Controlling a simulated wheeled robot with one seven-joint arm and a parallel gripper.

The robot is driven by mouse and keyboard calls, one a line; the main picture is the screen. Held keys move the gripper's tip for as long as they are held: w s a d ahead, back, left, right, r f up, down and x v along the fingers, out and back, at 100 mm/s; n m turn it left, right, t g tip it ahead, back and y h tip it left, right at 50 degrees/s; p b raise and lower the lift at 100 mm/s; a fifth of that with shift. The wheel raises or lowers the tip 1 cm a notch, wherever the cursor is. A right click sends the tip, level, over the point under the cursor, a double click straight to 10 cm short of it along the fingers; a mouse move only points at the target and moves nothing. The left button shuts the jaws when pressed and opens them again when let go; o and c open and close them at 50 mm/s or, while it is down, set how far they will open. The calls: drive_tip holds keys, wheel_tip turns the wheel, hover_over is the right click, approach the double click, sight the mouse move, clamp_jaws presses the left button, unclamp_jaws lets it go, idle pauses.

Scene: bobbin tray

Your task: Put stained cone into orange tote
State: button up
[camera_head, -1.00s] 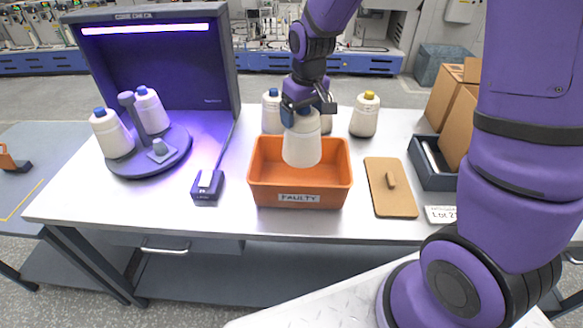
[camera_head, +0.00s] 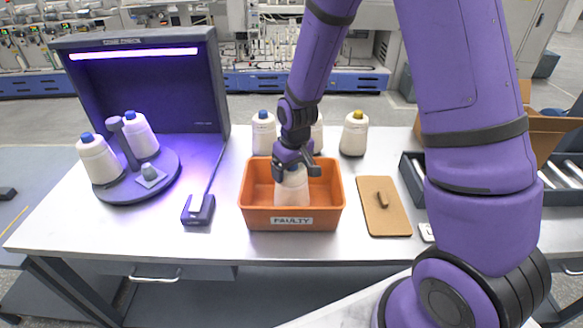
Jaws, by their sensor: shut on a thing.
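The orange tote (camera_head: 257,217), labelled FAULTY, stands on the white table in the middle of the view. My gripper (camera_head: 292,168) is shut on the top of a white yarn cone (camera_head: 292,188). The cone is upright and its lower part is inside the tote, behind the front wall's line. Whether its base touches the tote floor I cannot tell. No stain shows on the side that I see, and its tip is hidden by the gripper.
Behind the tote stand a blue-tipped cone (camera_head: 264,133), a partly hidden cone (camera_head: 317,134) and a yellow-tipped cone (camera_head: 354,134). At left, a lit booth (camera_head: 140,85) shelters two cones on a round stand (camera_head: 125,191). A brown board (camera_head: 383,218) lies right of the tote.

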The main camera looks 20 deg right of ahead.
drive_tip(key=o, duration=1.2)
drive_tip(key=shift+f, duration=0.1)
drive_tip(key=r, duration=0.4)
drive_tip(key=s+r, duration=0.1)
drive_tip(key=r, duration=0.7)
drive_tip(key=shift+s+d+r, duration=0.25)
drive_tip(key=s+d+r+m+t, duration=0.2)
drive_tip(key=s+d+r, duration=0.2)
drive_tip(key=s+r, duration=0.85)
drive_tip(key=shift+m+t, duration=0.6)
drive_tip(key=shift+t, duration=0.3)
drive_tip(key=shift+s+d+r, duration=0.4)
drive_tip(key=shift+s+r, duration=0.7)
drive_tip(key=shift+s, duration=0.8)
drive_tip(key=shift+s+d+r, duration=0.4)
drive_tip(key=shift+s+r, duration=0.65)
drive_tip(key=shift+s, duration=0.8)
drive_tip(key=shift+s+d+r, duration=0.4)
drive_tip(key=shift+s+r, duration=0.7)
drive_tip(key=shift+s, duration=0.8)
